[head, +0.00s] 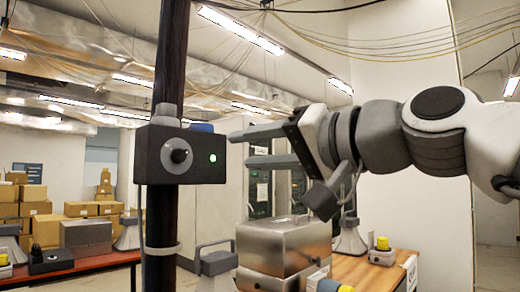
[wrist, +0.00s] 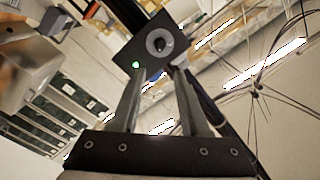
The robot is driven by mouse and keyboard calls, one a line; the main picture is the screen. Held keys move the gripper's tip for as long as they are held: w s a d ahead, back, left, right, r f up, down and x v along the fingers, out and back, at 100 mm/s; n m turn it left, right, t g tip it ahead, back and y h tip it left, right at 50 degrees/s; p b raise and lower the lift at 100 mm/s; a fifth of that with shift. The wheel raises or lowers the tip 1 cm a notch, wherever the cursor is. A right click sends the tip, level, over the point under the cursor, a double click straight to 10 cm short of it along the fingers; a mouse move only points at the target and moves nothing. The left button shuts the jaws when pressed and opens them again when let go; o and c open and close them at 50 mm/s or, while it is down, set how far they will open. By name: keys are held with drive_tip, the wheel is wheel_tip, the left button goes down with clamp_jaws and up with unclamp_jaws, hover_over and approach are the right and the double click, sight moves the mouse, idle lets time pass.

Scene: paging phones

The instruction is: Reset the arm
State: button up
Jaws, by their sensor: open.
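My gripper (head: 262,146) is raised in the air at the end of my arm, coming in from the right in the head view. Its two fingers are apart and point left toward a dark box with a grey knob and a lit green light (head: 180,152). That box is fixed to a dark vertical pole (head: 172,60). In the wrist view the open fingers (wrist: 158,95) reach toward the same box (wrist: 150,50), which shows beyond the fingertips. Nothing shows held between them. I cannot tell the exact gap between fingertips and box.
Metal boxes (head: 285,245) stand below my gripper, by a wooden table (head: 355,270) with a grey horn-shaped device (head: 348,238). A red-topped table (head: 90,263) at left holds a dark box and a metal case (head: 86,237). Cardboard boxes (head: 85,209) are stacked behind.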

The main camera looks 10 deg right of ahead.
drive_tip(key=shift+s+d, duration=0.3)
drive_tip(key=shift+s, duration=0.25)
wheel_tip(320, 180, down, 16)
drive_tip(key=s+a+n+g+h+p, duration=0.1)
drive_tip(key=n+g+h+p, duration=0.1)
drive_tip(key=g+h+p, duration=0.25)
drive_tip(key=s+d+f+g+h+p, duration=0.1)
drive_tip(key=s+f, duration=0.1)
drive_tip(key=f, duration=0.4)
drive_tip(key=s+d+f+g+h+p, duration=0.1)
drive_tip(key=s+d+f+g+h, duration=0.1)
drive_tip(key=f, duration=0.4)
drive_tip(key=s+d+f+g+h+p, duration=0.1)
drive_tip(key=s+f+g+h, duration=0.1)
drive_tip(key=s+f, duration=0.2)
wheel_tip(320, 180, down, 2)
drive_tip(key=shift+s+d+f, duration=0.25)
drive_tip(key=shift+d, duration=0.1)
drive_tip(key=shift+a+n+h, duration=0.15)
drive_tip(key=shift+n+h, duration=0.1)
drive_tip(key=shift+n, duration=0.05)
